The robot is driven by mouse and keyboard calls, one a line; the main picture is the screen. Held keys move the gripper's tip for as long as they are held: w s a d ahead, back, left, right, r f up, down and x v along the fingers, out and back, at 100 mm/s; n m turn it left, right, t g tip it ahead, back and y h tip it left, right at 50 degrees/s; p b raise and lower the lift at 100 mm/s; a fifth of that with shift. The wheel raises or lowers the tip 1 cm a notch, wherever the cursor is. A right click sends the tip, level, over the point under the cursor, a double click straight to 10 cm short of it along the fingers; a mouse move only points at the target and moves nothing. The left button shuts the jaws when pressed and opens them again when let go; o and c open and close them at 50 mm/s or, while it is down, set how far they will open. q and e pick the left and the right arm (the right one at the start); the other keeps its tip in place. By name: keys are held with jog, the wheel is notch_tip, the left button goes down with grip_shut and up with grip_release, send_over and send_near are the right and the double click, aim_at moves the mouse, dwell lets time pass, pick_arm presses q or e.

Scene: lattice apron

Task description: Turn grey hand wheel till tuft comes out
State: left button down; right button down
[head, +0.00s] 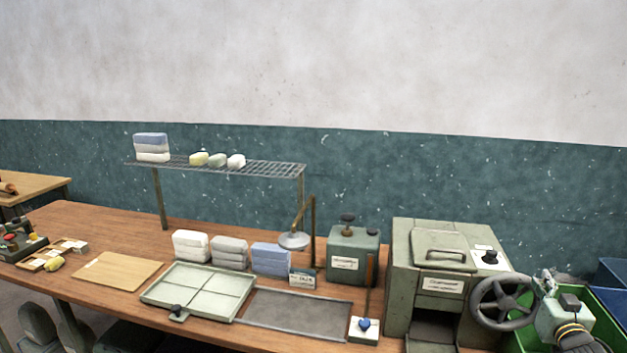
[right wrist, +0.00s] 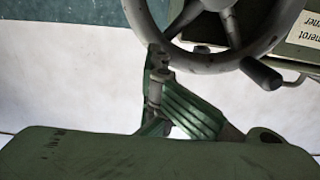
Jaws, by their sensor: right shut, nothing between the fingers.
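The grey hand wheel (head: 502,301) is on the right side of the green-grey machine (head: 400,270). In the right wrist view its rim and spokes fill the top (right wrist: 215,62), with a dark handle (right wrist: 262,73) sticking out at its lower right. My right gripper (head: 546,282) is shut and empty, close beside the wheel's right side. In the right wrist view its fingertips (right wrist: 158,58) are by the rim, apart from the handle; I cannot tell whether they touch the rim. No tuft shows at the dark opening (head: 435,328) low on the machine's front. My left gripper is out of view.
A green crate (head: 604,305) stands behind my right arm. A small green box with a knob (head: 352,258), a grey tray (head: 300,315) and a pale divided tray (head: 200,290) are left of the machine. A wire rack (head: 270,168) holds several blocks.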

jog(key=d, duration=0.1)
jog(key=d+f+b, duration=0.1)
jog(key=d+b, duration=0.1)
jog(key=shift+s+d+f, duration=0.15)
jog(key=shift+s+f, duration=0.15)
jog(key=shift+s, duration=0.1)
jog(key=shift+r, duration=0.1)
jog(key=c, duration=2.5)
grip_release()
jog(key=o, duration=0.8)
